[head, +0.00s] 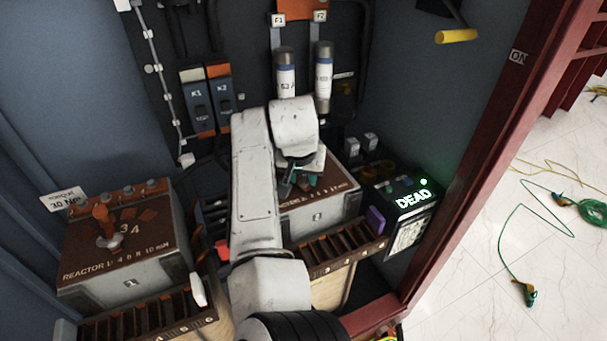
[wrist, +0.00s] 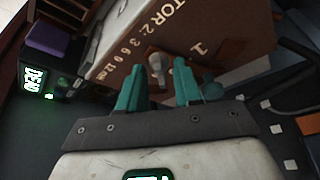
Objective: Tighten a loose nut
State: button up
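My gripper (head: 300,182) is over the brown top of the right reactor box (head: 318,217), with part of that top hidden behind my arm. In the wrist view my gripper (wrist: 160,82) has two teal fingers set apart, with a visible gap between them. A pale, rounded fitting (wrist: 157,66) on the box top shows in that gap, beyond or between the fingertips. I cannot tell whether the fingers touch it, or whether it is the loose nut. The left reactor box (head: 120,265) carries an orange post (head: 103,223) with a small metal fitting at its foot.
Slotted wooden racks stand in front of both boxes, the right one (head: 335,270) beside a purple block (head: 375,221). A black unit (head: 412,200) glows "DEAD" in green. Two fuses (head: 324,78) and switches (head: 221,100) line the back. A red post bounds the right; tiled floor lies beyond.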

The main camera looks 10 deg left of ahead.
jog(key=shift+c, duration=0.2)
grip_shut()
jog(key=shift+m, duration=0.3)
jog(key=m+h, duration=0.1)
jog(key=m, duration=0.1)
jog(key=shift+w+a+m+b, duration=0.1)
jog(key=shift+m+b, duration=0.25)
jog(key=shift+m, duration=0.05)
jog(key=m+h+b, duration=0.1)
jog(key=m+b, duration=0.1)
jog(key=shift+f+m, duration=0.1)
jog(key=shift+m, duration=0.3)
jog(key=shift+m+g+h+b, duration=0.5)
jog(key=shift+m+b, duration=0.4)
jog(key=shift+b, duration=0.15)
jog(key=shift+w+a+m+b, duration=0.1)
jog(key=shift+m+b, duration=0.7)
jog(key=shift+b, duration=0.35)
jog(key=shift+r+m+g+h+b, duration=0.25)
jog(key=shift+m+h+b, duration=0.2)
jog(key=shift+b, duration=0.25)
